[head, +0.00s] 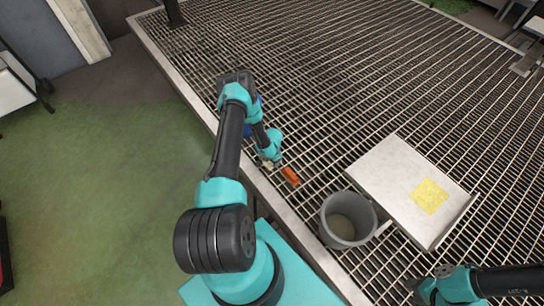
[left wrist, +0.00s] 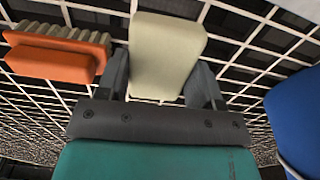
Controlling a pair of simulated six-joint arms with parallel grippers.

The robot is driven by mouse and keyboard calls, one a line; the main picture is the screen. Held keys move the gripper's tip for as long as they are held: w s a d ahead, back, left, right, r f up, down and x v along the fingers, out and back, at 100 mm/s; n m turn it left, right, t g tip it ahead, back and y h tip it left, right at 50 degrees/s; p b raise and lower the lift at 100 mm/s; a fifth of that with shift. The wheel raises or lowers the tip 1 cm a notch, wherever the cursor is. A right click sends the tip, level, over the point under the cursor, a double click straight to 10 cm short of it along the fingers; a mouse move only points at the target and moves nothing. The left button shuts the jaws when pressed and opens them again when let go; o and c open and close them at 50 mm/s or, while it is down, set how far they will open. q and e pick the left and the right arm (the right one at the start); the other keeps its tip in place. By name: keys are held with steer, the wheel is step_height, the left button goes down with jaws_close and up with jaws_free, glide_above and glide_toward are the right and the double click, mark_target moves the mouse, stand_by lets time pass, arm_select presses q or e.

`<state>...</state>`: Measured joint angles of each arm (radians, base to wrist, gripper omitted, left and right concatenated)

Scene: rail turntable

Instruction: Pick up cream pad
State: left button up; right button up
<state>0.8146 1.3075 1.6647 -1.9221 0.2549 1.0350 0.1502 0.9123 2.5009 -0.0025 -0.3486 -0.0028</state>
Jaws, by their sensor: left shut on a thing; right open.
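The cream pad (left wrist: 167,55) is a pale block with rounded corners, standing between the two dark fingers of my left gripper (left wrist: 163,85) in the left wrist view. The fingers are shut on its sides. In the head view my left gripper (head: 268,163) is low over the grating near its left edge, and the pad is mostly hidden there. I cannot tell whether the pad touches the grating. My right gripper (head: 416,288) is open and empty at the bottom right of the head view, in front of the white board.
An orange brush (head: 290,176) with tan bristles lies beside the pad; it also shows in the left wrist view (left wrist: 50,62). A blue object (left wrist: 295,115) is on the other side. A grey mug (head: 336,203) and a white board (head: 385,170) with a yellow patch (head: 429,196) stand right. The far grating (head: 330,70) is clear.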

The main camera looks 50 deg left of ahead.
arm_select(q)
steer(key=s+d, duration=0.4)
steer(key=s+d+r, duration=0.1)
steer(key=s+d, duration=0.1)
steer(key=d, duration=0.1)
steer(key=shift+a, duration=0.1)
stand_by(0.4)
steer(key=o, duration=0.4)
steer(key=c, duration=0.3)
steer(key=shift+w, duration=0.1)
steer(key=shift+c, duration=0.2)
